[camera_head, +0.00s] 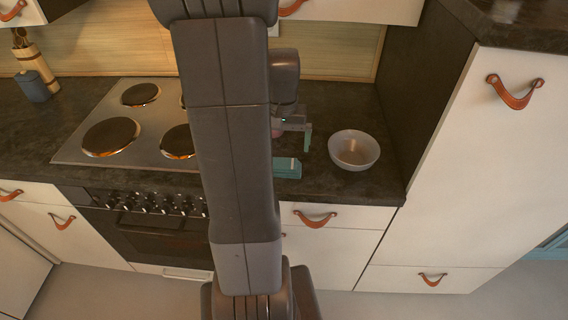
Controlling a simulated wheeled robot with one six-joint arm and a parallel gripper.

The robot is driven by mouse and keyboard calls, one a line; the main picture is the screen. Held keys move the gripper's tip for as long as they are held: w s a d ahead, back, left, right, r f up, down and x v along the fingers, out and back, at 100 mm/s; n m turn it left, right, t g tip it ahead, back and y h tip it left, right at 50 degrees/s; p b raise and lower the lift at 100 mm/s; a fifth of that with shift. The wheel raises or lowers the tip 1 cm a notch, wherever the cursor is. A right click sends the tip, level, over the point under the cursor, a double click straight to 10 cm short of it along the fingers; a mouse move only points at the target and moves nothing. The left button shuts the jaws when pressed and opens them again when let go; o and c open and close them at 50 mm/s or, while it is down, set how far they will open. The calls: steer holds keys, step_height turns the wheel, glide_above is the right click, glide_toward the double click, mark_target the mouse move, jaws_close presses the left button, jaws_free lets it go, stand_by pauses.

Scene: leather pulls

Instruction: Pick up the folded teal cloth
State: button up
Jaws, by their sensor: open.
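The folded teal cloth (287,168) lies on the dark countertop near its front edge, right of the stove. My arm hides its left part. My gripper (294,138) is above and behind the cloth in the picture, apart from it as far as I can see. One greenish fingertip shows on its right side. The gripper is open, and I see no cloth between its fingers. A small pinkish thing by the gripper is mostly hidden and I cannot tell what it is.
A pale bowl (354,150) stands on the countertop (330,187) just right of the cloth. The stove (90,158) with round hotplates is at the left. A dark jar (33,86) and a utensil holder (38,62) stand farther left. A tall white cabinet (480,170) bounds the right side.

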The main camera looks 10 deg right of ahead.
mark_target(284, 163)
steer(key=shift+d+f+p, duration=0.1)
steer(key=shift+f+p, duration=0.4)
steer(key=shift+f, duration=3.35)
steer(key=c, duration=0.8)
step_height(284, 163, up, 10)
steer(key=shift+b, duration=0.35)
steer(key=o, duration=0.5)
steer(key=c, duration=0.3)
